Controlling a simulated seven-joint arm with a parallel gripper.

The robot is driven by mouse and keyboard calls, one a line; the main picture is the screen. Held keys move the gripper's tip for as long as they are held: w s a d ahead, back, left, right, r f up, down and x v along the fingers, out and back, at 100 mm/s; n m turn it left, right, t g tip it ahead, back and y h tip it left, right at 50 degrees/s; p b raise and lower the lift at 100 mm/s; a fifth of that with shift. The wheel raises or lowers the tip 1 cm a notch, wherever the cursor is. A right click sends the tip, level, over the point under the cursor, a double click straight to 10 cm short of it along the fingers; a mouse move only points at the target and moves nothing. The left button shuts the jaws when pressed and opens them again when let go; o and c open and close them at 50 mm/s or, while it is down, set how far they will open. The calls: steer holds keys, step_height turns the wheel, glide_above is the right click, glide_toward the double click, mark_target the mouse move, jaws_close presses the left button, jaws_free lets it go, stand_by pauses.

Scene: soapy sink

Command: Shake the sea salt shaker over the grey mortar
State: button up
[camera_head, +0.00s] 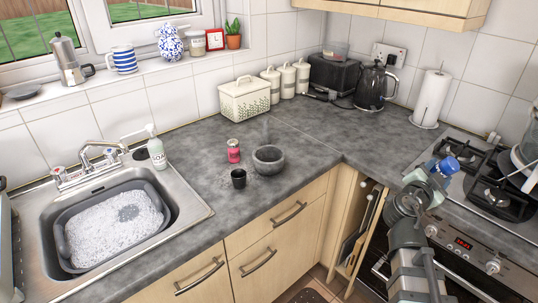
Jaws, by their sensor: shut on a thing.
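The grey mortar (268,160) stands upright on the worktop, left of the corner. My gripper (437,172) is at the right, over the front of the hob. It is shut on a small blue-topped shaker (449,164), which I take to be the sea salt shaker; its label is too small to read. The shaker is tilted and held well to the right of the mortar, apart from it. My gripper's fingers partly hide its lower part. I cannot see inside the mortar clearly.
A pink-red shaker (233,151) and a black cup (238,178) stand just left of the mortar. A kettle (371,87), a paper towel roll (431,98) and a bread bin (245,99) are at the back. A sink with a foamy basin (168,205) is left. The worktop right of the mortar is clear.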

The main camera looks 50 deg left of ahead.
steer(key=s+a, duration=0.4)
steer(key=a, duration=0.7)
steer(key=s+a, duration=0.5)
steer(key=a, duration=0.6)
steer(key=shift+s+a, duration=0.15)
steer(key=shift+a, duration=0.25)
stand_by(5.1)
